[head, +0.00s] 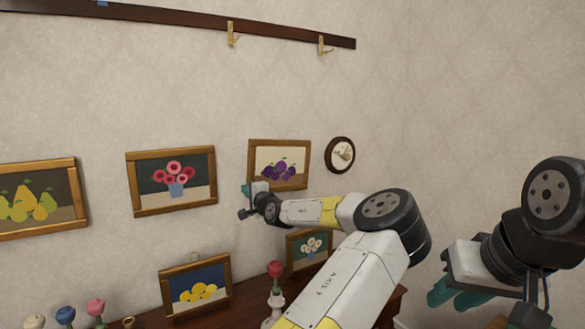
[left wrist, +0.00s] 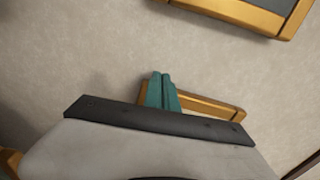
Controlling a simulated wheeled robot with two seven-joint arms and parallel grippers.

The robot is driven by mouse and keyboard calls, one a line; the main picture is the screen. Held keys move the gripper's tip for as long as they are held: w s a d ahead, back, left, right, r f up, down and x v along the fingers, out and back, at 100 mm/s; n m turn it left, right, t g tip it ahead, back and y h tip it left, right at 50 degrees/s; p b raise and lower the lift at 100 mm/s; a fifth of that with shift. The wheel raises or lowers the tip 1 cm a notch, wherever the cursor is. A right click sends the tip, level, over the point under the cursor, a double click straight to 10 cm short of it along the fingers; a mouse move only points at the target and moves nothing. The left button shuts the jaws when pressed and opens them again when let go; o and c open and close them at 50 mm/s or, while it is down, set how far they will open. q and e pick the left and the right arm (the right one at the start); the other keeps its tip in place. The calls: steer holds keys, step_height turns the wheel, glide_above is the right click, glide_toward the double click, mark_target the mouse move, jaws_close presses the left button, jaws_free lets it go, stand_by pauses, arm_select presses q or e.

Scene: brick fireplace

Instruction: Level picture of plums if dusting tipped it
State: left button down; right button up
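A red flower picture (head: 171,181) and a pear picture (head: 40,198) hang to the left. A round frame (head: 340,155) hangs close right of the plums. Lemon (head: 196,288) and white flower (head: 309,252) pictures stand below, near a candlestick-like red flower ornament (head: 275,290). A hook rail (head: 180,17) runs above.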

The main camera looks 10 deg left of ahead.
arm_select(q)
steer(key=shift+w+d, duration=0.4)
steer(key=shift+d, duration=0.05)
stand_by(0.5)
steer(key=shift+a, duration=0.1)
steer(key=shift+s+a, duration=0.65)
steer(key=shift+s, duration=0.1)
